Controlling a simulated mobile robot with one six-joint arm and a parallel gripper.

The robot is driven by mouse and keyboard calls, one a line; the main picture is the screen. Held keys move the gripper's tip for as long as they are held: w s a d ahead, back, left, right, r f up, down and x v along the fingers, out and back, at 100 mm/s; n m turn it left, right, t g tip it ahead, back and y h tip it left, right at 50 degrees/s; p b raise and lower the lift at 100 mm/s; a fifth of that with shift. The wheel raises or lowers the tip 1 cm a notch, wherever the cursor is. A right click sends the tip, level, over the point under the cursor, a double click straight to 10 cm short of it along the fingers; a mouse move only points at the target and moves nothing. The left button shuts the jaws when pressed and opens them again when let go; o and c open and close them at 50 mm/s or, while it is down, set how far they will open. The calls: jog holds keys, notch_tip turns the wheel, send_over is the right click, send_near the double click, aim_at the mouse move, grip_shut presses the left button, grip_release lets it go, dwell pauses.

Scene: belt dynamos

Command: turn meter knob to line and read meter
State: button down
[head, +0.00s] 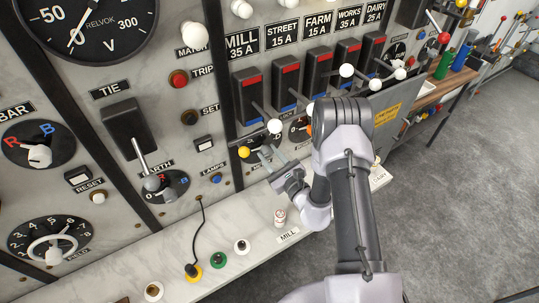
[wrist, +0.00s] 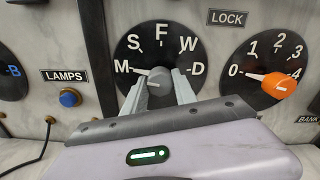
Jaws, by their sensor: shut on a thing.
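The round black dial (wrist: 160,50) in the wrist view carries the letters M, S, F, W and D. Its grey knob (wrist: 160,88) sits in the middle, with a white pointer line towards M. My gripper (wrist: 158,95) has one finger on each side of the knob and is shut on it. In the head view my gripper (head: 268,156) reaches the panel below the MILL switch; the knob is largely hidden there. A large black voltmeter (head: 105,22) marked RELVOK is at the top left, cut off by the frame. Its white needle points down and left.
Switch levers with white ball ends (head: 275,126) and a yellow ball (head: 244,152) stick out around my gripper. An orange LOCK knob (wrist: 276,86) is at its right. A marble shelf (head: 130,286) below holds a plugged cable (head: 193,270) and small sockets.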

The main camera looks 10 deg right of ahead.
jog(key=m, duration=0.5)
jog(key=shift+m, duration=0.4)
jog(key=m, duration=0.6)
jog(key=shift+p, duration=0.35)
jog(key=m+p, duration=0.1)
jog(key=m, duration=0.4)
jog(key=shift+m, duration=0.4)
jog(key=m+p, duration=0.1)
jog(key=m, duration=0.4)
jog(key=shift+m, duration=0.7)
jog(key=c, duration=1)
grip_release()
